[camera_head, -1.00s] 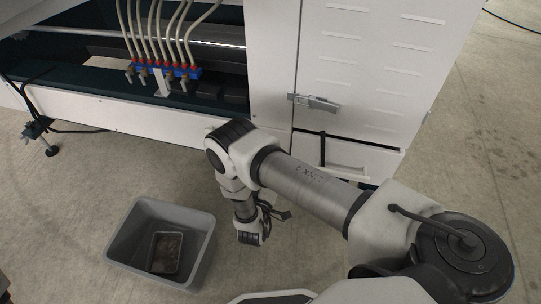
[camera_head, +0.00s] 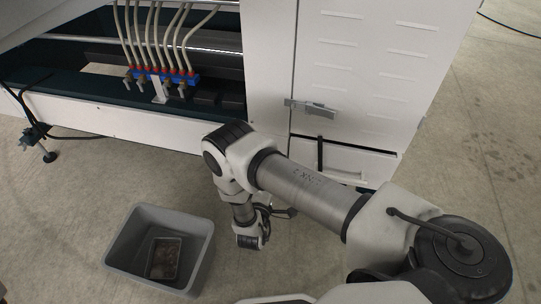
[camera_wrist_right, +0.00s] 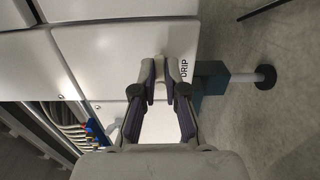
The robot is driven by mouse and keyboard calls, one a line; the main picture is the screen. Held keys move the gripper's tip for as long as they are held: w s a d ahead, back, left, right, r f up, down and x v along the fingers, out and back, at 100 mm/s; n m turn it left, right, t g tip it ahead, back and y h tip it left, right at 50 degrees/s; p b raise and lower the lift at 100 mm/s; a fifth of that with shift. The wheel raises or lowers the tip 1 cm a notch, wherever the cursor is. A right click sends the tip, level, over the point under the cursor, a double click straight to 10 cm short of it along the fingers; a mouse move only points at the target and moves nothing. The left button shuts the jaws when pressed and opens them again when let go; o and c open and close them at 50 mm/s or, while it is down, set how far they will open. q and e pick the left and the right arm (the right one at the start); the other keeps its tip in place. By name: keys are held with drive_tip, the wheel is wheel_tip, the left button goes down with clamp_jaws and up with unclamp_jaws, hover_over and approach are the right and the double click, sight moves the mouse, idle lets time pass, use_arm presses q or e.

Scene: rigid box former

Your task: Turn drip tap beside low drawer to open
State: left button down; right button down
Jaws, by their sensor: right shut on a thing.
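The drip tap (camera_wrist_right: 160,62) is a small pale piece beside the black DRIP label in the right wrist view. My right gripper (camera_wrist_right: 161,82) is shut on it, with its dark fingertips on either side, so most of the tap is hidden. I cannot tell how far the tap is turned. The low drawer (camera_head: 345,164) is a white front at the bottom of the cabinet in the head view, and it looks a little proud of the cabinet. My right arm reaches across in front of it. My left gripper is not in view.
A grey tub (camera_head: 122,250) with a smaller tray inside stands on the floor at left. The white cabinet door (camera_head: 365,70) has a metal latch (camera_head: 312,107). Blue-and-red valves with hoses (camera_head: 165,72) sit in the open bay. A machine foot (camera_wrist_right: 264,77) stands right of the tap.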

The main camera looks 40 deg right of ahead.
idle(0.3)
drive_tip(key=c, duration=1.2)
unclamp_jaws()
drive_tip(key=v, duration=0.7)
drive_tip(key=shift+s+a, duration=0.15)
drive_tip(key=shift+s, duration=0.05)
